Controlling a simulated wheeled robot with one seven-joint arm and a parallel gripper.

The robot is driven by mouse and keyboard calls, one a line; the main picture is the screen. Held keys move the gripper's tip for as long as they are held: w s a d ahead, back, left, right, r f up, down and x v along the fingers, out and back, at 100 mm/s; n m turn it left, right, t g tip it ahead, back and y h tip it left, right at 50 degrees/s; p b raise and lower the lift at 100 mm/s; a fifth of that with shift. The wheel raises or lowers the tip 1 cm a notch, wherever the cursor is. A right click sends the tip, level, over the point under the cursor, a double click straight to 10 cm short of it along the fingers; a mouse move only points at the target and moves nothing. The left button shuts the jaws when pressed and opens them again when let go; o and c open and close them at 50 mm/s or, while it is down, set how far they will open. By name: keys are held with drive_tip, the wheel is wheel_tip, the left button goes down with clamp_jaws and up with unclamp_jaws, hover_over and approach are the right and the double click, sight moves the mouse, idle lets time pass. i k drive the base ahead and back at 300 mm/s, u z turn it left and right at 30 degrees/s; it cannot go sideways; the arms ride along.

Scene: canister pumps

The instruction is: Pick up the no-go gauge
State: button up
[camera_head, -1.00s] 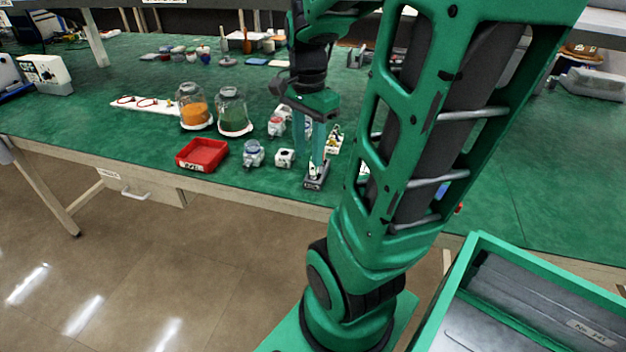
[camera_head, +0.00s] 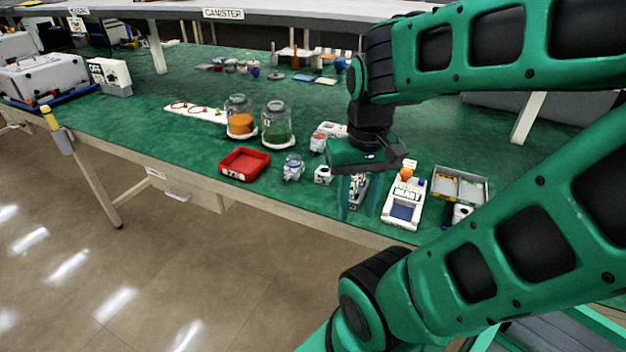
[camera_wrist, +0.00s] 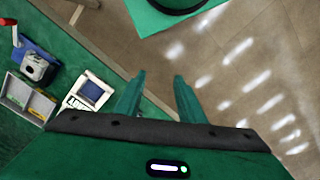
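I cannot pick out the no-go gauge with certainty in either view. A small grey stand (camera_head: 361,188) with light parts on it is near the bench's front edge, partly hidden by my gripper. My gripper (camera_head: 357,205) hangs over the front of the bench, its fingers in front of that stand. In the wrist view my gripper (camera_wrist: 159,76) is open, with only bench edge and floor between the fingers. A grey compartment tray (camera_head: 487,190) holds yellow and green pieces; it also shows in the wrist view (camera_wrist: 8,92).
A white device with a blue screen (camera_head: 404,212) stands right of my gripper. A red bin (camera_head: 245,164), two glass jars (camera_head: 278,125) and a small clear-and-white container (camera_head: 293,168) are to the left. A red-tipped item (camera_wrist: 14,35) shows at the wrist view's left edge.

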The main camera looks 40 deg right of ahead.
sight(361, 175)
drive_tip(key=z, duration=1.15)
